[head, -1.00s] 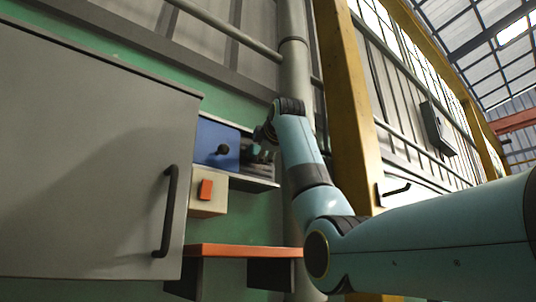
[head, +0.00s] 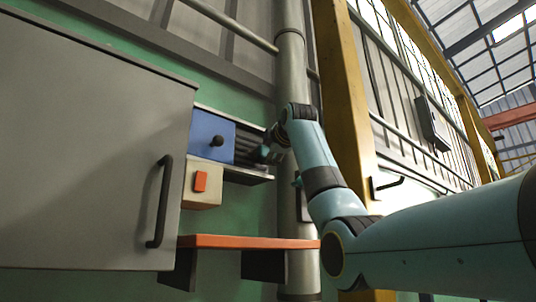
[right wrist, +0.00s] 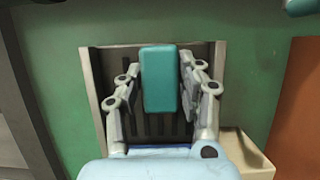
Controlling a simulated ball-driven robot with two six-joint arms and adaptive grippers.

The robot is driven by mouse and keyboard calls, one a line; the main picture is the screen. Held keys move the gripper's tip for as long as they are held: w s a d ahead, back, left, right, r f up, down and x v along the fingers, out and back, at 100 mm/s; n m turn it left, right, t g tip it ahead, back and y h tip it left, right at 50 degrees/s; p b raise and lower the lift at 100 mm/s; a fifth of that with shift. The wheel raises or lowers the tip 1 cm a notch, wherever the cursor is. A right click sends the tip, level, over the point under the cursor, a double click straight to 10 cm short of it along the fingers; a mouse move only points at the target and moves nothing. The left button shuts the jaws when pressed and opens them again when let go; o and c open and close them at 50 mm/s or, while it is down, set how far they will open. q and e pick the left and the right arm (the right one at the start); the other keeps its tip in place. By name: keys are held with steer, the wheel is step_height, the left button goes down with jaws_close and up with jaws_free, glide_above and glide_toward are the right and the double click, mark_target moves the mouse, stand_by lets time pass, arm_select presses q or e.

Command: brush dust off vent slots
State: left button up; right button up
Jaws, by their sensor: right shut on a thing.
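My right gripper (right wrist: 162,95) is shut on a teal block-shaped brush (right wrist: 160,78) in the right wrist view. The vent (right wrist: 140,125), a framed panel with dark slots, lies behind it. The brush covers the middle of the slots; its bristles are hidden, so I cannot tell whether they touch. In the head view my right gripper (head: 265,152) is at the vent (head: 243,150), just right of a blue box (head: 211,137) with a black knob. The brush is hard to make out there. My left gripper is in neither view.
A large grey door (head: 85,150) with a black handle (head: 160,203) fills the left. A beige box (head: 203,190) with a red switch sits below the blue box. An orange-topped shelf (head: 245,242) juts out below. A grey pipe (head: 290,75) and yellow column (head: 345,95) stand right.

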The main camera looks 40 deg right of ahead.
steer(key=shift+s+d+b, duration=0.15)
steer(key=shift+s+b, duration=0.5)
steer(key=shift+s, duration=0.8)
steer(key=shift+s+d+b, duration=0.1)
steer(key=shift+s+b, duration=0.55)
steer(key=shift+s, duration=0.8)
steer(key=s+b, duration=0.1)
steer(key=s, duration=0.2)
steer(key=shift+d, duration=0.1)
